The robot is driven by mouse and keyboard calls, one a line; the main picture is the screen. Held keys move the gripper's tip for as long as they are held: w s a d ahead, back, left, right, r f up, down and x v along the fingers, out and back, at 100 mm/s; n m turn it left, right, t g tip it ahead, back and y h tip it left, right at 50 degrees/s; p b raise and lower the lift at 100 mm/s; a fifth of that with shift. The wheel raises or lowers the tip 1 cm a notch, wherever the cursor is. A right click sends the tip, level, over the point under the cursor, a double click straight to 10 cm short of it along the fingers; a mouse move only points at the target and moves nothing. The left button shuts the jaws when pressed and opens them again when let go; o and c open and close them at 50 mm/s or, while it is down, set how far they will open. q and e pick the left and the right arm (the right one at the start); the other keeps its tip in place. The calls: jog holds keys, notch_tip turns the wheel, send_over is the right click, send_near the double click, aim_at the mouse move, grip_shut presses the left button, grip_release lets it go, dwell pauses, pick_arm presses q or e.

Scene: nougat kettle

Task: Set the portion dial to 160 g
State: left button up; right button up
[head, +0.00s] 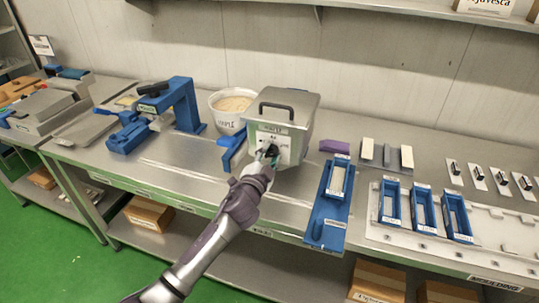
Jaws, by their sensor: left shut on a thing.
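The portion machine (298,104) is a grey metal box with a dark top handle. It stands on the steel bench at the middle of the head view. Its pale front panel (285,143) carries small markings too small to read. My left gripper (269,151) is at this panel, shut on what seems to be the portion dial. The dial is mostly hidden behind the fingers, and its setting cannot be read. My right gripper is not in view.
A white bowl (229,123) and a blue press (184,105) stand left of the machine. A blue tray (328,232) lies to its right, with several blue moulds (424,213) farther right. The bench's front left-middle (180,165) is clear.

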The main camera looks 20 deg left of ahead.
pick_arm(q)
jog(key=shift+m, duration=1.1)
jog(key=o, duration=1.1)
jog(key=shift+o, duration=0.2)
jog(key=shift+s, duration=0.1)
jog(key=s, duration=1.2)
jog(key=shift+a, duration=0.15)
jog(key=shift+w, duration=0.1)
